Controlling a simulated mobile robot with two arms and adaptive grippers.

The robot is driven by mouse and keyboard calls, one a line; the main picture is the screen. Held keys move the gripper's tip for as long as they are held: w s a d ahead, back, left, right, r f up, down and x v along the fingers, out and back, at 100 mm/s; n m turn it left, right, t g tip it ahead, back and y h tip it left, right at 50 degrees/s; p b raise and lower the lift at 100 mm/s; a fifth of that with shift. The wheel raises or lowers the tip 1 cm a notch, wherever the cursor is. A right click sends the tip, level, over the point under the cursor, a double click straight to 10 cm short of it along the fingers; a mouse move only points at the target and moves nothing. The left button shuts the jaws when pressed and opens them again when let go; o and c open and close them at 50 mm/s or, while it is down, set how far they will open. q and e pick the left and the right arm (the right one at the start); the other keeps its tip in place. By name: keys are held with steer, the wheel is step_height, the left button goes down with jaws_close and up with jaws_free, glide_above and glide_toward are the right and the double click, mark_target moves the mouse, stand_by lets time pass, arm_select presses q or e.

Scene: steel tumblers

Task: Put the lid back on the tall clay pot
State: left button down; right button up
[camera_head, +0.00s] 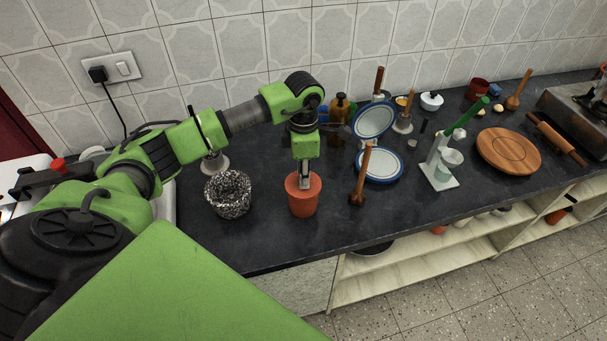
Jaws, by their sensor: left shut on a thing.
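The orange-red clay pot (303,206) stands upright on the dark counter, left of centre near the front edge. My left gripper (305,183) points straight down at the pot's top, its fingers close together. It is shut on what looks like the pot's lid (292,184), of the same orange-red colour, at the pot's mouth. The fingers hide the part they grip. I cannot tell whether the lid rests fully on the rim. My right gripper is not in view.
A black-and-white speckled pot (229,199) stands close on the left. A wooden pestle-like tool (360,183) stands on the right, beside a blue-rimmed plate (379,166). A brown bottle (340,112) is behind. The counter's front strip is clear.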

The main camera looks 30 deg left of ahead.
arm_select(q)
steer(key=c, duration=1.7)
jaws_free()
steer(key=o, duration=0.5)
steer(key=shift+c, duration=0.2)
steer(key=shift+r, duration=0.15)
steer(key=shift+r+p, duration=2)
steer(key=shift+r, duration=1.35)
jaws_close()
